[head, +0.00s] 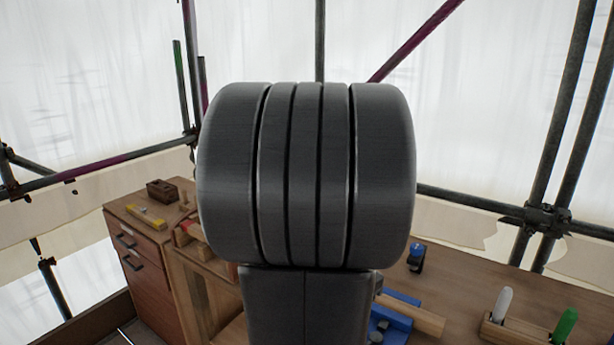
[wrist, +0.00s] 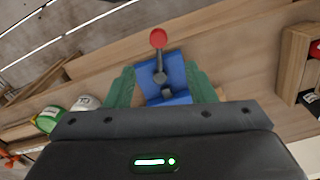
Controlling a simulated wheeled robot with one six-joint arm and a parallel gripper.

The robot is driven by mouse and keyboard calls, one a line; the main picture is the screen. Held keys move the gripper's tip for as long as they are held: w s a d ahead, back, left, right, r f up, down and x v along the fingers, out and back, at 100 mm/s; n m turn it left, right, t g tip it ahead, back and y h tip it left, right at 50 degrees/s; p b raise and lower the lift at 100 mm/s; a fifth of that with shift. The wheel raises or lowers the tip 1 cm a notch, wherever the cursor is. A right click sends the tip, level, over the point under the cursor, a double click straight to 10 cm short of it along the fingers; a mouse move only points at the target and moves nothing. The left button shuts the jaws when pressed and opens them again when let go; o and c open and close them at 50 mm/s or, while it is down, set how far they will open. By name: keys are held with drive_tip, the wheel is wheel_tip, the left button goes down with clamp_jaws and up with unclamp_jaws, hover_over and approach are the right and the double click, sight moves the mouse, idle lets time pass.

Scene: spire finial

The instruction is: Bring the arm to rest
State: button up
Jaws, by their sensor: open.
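My gripper (wrist: 161,74) shows in the wrist view with its two green fingers wide apart, so it is open. A blue clamp-like tool (wrist: 174,78) with a red-knobbed lever shows between the fingers, seemingly beyond them; I cannot tell the exact gap. Nothing is gripped. In the head view my own dark grey arm link fills the middle and hides the gripper. A blue tool (head: 388,326) shows beside the arm at the lower right, partly hidden.
A wooden workbench (head: 462,282) spans the right, with a rack holding white (head: 502,303) and green (head: 565,325) handles and a small blue item (head: 416,258). A drawer cabinet (head: 140,265) stands left, a wooden plane (head: 162,191) on top. Scaffold poles (head: 560,120) stand behind.

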wheel_tip(320, 180, down, 14)
drive_tip(key=shift+s+r, duration=0.1)
drive_tip(key=shift+r, duration=0.1)
drive_tip(key=shift+s+d+r+n, duration=0.1)
drive_tip(key=shift+d+n, duration=0.1)
drive_tip(key=shift+n, duration=0.1)
drive_tip(key=shift+s+d+n, duration=0.25)
drive_tip(key=shift+s+n, duration=0.15)
drive_tip(key=shift+n, duration=0.1)
drive_tip(key=shift+s, duration=0.1)
